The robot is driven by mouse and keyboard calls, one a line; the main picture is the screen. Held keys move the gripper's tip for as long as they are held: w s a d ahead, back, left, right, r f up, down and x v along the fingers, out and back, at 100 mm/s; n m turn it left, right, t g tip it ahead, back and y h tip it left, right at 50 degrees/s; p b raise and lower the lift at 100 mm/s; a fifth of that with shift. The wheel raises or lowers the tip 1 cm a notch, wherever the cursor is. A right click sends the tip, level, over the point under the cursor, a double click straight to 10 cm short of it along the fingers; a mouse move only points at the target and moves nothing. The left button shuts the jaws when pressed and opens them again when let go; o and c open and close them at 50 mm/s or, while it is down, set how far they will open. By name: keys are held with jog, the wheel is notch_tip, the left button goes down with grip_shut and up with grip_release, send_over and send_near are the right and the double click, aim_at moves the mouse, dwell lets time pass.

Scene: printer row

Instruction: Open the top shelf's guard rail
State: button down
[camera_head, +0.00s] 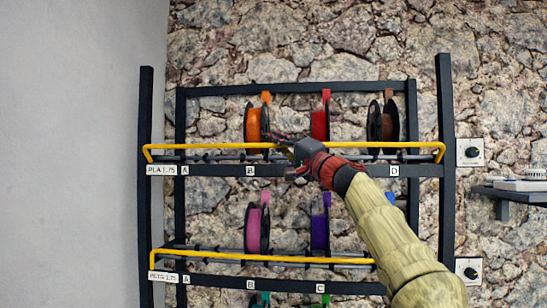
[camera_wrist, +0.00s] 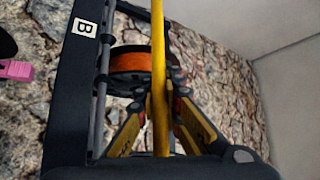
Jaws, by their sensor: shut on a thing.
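The top shelf's guard rail (camera_head: 213,146) is a yellow bar across the front of the upper shelf, with bent ends at both sides of the rack. It stands raised in front of the spools. My gripper (camera_head: 288,146) is at the middle of this rail, reached from the lower right. In the wrist view the yellow rail (camera_wrist: 158,60) runs between the two fingers of my gripper (camera_wrist: 163,95), which are shut on it. Behind the rail are an orange spool (camera_head: 254,125), a red spool (camera_head: 319,124) and a dark brown spool (camera_head: 382,125).
A second yellow rail (camera_head: 214,256) crosses the lower shelf, before a pink spool (camera_head: 254,228) and a purple spool (camera_head: 320,230). Dark uprights (camera_head: 446,200) flank the rack. Knob boxes (camera_head: 470,152) and a small side shelf (camera_head: 515,193) are at right. A plain wall (camera_head: 70,150) is at left.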

aim_at(266, 146)
jog(key=shift+s+f+n+g+y+b, duration=0.2)
jog(key=shift+f+n+y+b, duration=0.35)
jog(key=shift+b, duration=0.55)
jog(key=shift+s+f+n+g+y+b, duration=0.2)
jog(key=shift+n+y+b, duration=0.45)
jog(key=shift+n+b, duration=0.35)
jog(key=n+y, duration=0.1)
jog(key=n+g+b, duration=0.1)
jog(key=s+n+y+b, duration=0.1)
jog(key=shift+f+n+g+y, duration=0.25)
jog(key=shift+g+y, duration=0.05)
jog(key=shift+g, duration=0.1)
jog(key=n+g+y, duration=0.1)
jog(key=n, duration=0.1)
jog(key=n+g+y, duration=0.1)
jog(key=s+n+g+y+p, duration=0.1)
jog(key=n+g, duration=0.1)
jog(key=shift+f+n, duration=0.3)
jog(key=shift+s+f+n+g+y+p, duration=0.15)
jog(key=shift+n+g+y, duration=0.1)
jog(key=shift+n+g, duration=0.35)
jog(key=shift+s+f+n+g+y+p, duration=0.1)
jog(key=shift+f+n+g+y+p, duration=0.1)
jog(key=shift+n+g, duration=0.35)
jog(key=shift+s+f+n+g+y+p, duration=0.15)
jog(key=shift+n+g+y, duration=0.15)
jog(key=shift+n, duration=0.45)
jog(key=shift+g, duration=0.25)
